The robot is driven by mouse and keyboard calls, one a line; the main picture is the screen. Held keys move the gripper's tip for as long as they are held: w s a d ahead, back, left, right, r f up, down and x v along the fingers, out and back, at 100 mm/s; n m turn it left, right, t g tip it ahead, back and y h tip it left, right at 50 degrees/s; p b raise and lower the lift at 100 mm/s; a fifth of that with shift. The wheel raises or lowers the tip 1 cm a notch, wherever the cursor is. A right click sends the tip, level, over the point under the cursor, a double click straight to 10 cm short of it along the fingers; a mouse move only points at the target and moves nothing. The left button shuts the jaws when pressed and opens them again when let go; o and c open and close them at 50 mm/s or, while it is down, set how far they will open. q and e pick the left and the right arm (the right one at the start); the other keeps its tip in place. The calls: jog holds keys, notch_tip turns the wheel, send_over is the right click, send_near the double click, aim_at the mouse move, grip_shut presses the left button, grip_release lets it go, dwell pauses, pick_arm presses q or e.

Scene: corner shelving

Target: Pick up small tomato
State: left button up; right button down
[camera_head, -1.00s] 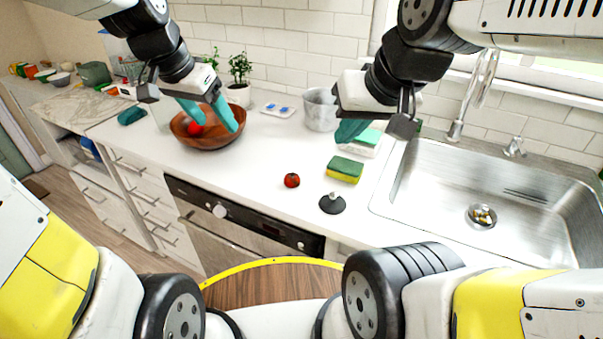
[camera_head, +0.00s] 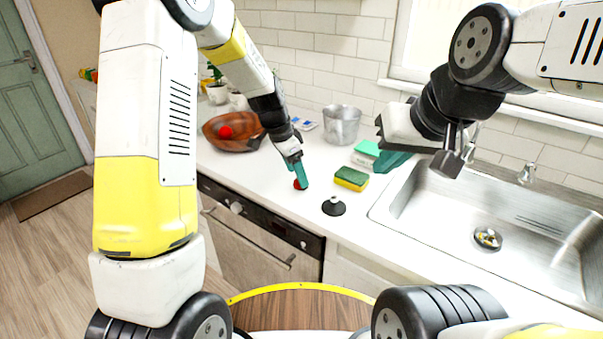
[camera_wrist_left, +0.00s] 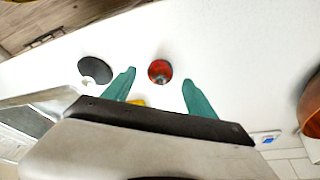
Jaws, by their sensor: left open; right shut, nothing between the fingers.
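The small red tomato (camera_head: 299,184) lies on the white counter, partly hidden by my left gripper's fingers in the head view. My left gripper (camera_head: 301,174) is open and points down at it. In the left wrist view the tomato (camera_wrist_left: 160,71) shows between the two spread teal fingertips of the left gripper (camera_wrist_left: 159,77), with gaps on both sides. My right gripper (camera_head: 391,163) is shut and empty, above the counter near the sink's left edge.
A black plunger-like stopper (camera_head: 334,206) and a yellow-green sponge (camera_head: 351,178) are close by on the right. A wooden bowl (camera_head: 235,146) holding a larger red tomato (camera_head: 225,132) stands to the left. A metal pot (camera_head: 341,124) is behind; the sink (camera_head: 450,215) is right.

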pick_arm(q)
jog(key=x, duration=0.3)
jog(key=shift+f, duration=0.15)
jog(key=shift+c, duration=0.5)
jog(key=c, duration=1.3)
jog(key=shift+c, duration=0.2)
